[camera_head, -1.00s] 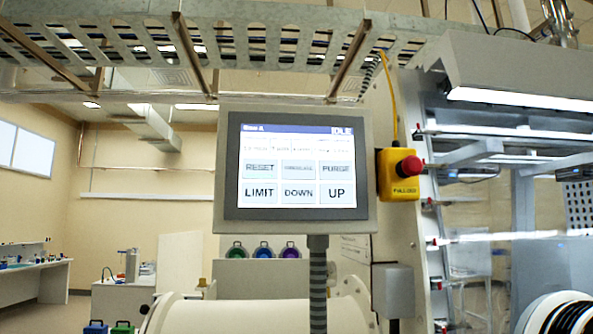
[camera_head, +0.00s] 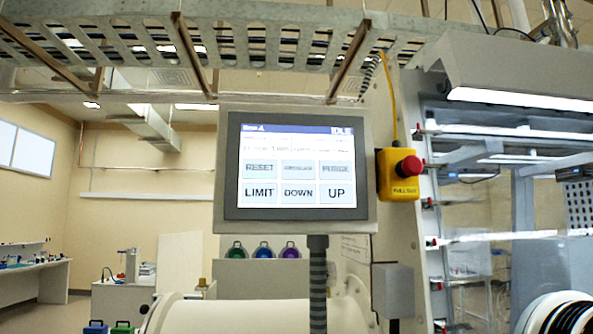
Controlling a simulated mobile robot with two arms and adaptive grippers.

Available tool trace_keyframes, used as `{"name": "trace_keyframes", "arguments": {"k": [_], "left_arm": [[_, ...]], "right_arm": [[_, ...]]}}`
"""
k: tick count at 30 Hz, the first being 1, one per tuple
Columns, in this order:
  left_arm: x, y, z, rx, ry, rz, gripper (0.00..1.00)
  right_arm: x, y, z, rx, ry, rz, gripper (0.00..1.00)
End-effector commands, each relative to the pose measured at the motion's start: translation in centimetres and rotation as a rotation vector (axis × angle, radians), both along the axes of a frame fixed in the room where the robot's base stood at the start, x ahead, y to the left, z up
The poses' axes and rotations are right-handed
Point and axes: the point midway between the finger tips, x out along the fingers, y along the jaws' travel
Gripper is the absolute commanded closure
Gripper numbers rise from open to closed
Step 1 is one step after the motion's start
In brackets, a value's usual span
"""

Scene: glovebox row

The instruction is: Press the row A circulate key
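A grey-framed touch panel (camera_head: 228,200) stands on a ribbed post in the middle of the view. Its lit screen has a blue title bar (camera_head: 296,129) that appears to read "Row A", with small blurred text below. The key grid shows RESET (camera_head: 261,169), a blurred middle key (camera_head: 298,169) that is probably CIRCULATE, and a blurred PURGE key (camera_head: 336,169) in the top row. LIMIT (camera_head: 260,193), DOWN (camera_head: 298,193) and UP (camera_head: 336,193) form the lower row. Neither gripper is in view.
A yellow box with a red emergency button (camera_head: 409,166) hangs right of the panel. A pale cylinder (camera_head: 230,316) lies below it. A perforated cable tray (camera_head: 270,50) runs overhead. Glovebox shelving stands right; a bench (camera_head: 45,280) is far left.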

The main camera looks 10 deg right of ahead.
Motion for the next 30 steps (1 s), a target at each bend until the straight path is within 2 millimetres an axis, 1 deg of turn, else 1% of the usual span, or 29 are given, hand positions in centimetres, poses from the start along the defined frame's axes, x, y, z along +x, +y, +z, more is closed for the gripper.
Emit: {"name": "trace_keyframes", "arguments": {"k": [1, 6, 30], "left_arm": [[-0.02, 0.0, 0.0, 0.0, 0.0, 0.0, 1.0], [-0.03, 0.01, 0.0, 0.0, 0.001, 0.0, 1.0], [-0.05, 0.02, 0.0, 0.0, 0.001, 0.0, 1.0]], "right_arm": [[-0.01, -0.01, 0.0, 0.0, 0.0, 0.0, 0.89], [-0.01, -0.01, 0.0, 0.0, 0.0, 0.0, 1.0], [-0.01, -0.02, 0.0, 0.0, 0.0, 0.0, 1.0]]}}
